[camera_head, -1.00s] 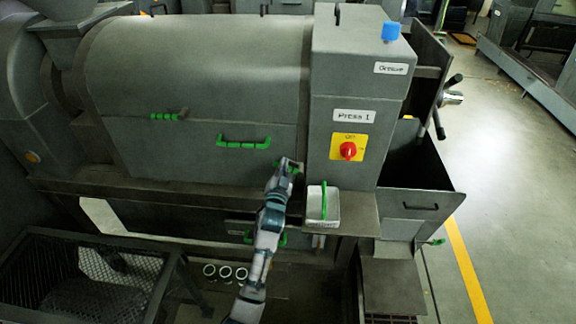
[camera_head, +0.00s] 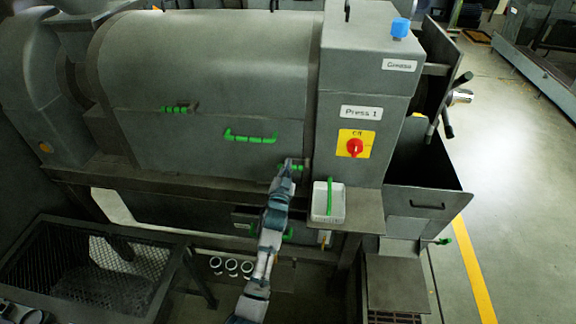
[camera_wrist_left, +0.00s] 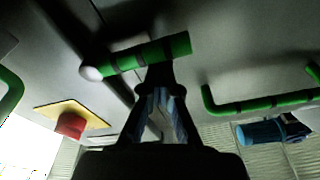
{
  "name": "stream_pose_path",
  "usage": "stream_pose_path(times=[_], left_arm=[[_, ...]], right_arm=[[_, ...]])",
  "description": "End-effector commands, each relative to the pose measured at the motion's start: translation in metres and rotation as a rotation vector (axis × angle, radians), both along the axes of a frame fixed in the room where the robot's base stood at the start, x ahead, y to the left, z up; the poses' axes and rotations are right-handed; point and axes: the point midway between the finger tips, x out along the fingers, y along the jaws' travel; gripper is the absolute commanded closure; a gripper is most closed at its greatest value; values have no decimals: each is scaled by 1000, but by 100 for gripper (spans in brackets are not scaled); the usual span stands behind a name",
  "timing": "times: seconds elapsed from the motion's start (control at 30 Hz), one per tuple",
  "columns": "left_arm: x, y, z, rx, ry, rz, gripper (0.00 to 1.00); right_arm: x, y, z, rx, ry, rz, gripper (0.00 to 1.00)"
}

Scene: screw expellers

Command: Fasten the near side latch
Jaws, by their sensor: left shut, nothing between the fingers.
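The green latch (camera_head: 298,167) sits at the lower right of the press's grey curved cover (camera_head: 210,75), left of the control box. In the left wrist view the latch (camera_wrist_left: 150,55) is a green bar with a pale rounded end, lying nearly level in the picture across a dark seam. My left gripper (camera_head: 288,164) is at the latch and partly hides it in the head view. In the wrist view its fingers (camera_wrist_left: 160,88) are shut and empty, their tips close to the bar; I cannot tell whether they touch it. My right gripper is not in view.
A second green latch (camera_head: 175,109) and a green handle (camera_head: 250,137) are on the cover. The control box (camera_head: 365,70) carries a red knob (camera_head: 355,146). A mesh bin (camera_head: 100,275) is lower left.

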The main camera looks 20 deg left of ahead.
Motion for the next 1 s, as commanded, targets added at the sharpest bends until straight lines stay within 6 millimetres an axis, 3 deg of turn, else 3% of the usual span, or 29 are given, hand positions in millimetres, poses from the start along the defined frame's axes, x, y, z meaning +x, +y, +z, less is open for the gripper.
stream_pose_path(times=[0.03, 0.43, 0.57, 0.7, 0.8, 1.0], left_arm=[[0, 0, -10, -2, 20, 1, 100], [0, 0, -10, -3, 26, 2, 100], [4, 3, 8, -1, 22, 1, 100], [11, 9, 43, 2, 10, 1, 100], [-15, 2, 30, 0, 8, -1, 100], [-57, -8, 25, 0, 4, -2, 100]], right_arm=[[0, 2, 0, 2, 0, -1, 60], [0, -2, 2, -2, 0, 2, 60], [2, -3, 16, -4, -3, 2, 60], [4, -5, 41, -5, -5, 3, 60], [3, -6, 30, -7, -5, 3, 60], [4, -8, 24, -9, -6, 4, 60]])
